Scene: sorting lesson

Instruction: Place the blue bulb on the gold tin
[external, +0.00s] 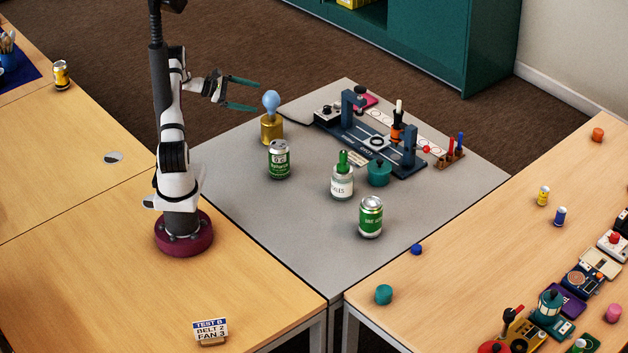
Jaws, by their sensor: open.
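The blue bulb (271,101) stands upright on top of the gold tin (271,129), at the left back part of the grey table. My gripper (258,95) is open, its two green fingers apart, near the bulb and slightly to its left in the picture. Nothing shows between the fingers. I cannot tell the exact gap in depth between the fingers and the bulb.
A green can (279,160) stands just in front of the tin. A bottle with a green top (342,180), another green can (370,217) and a teal cylinder (379,173) stand further right. A dark blue apparatus (340,130) lies behind. The grey table's (290,235) front is clear.

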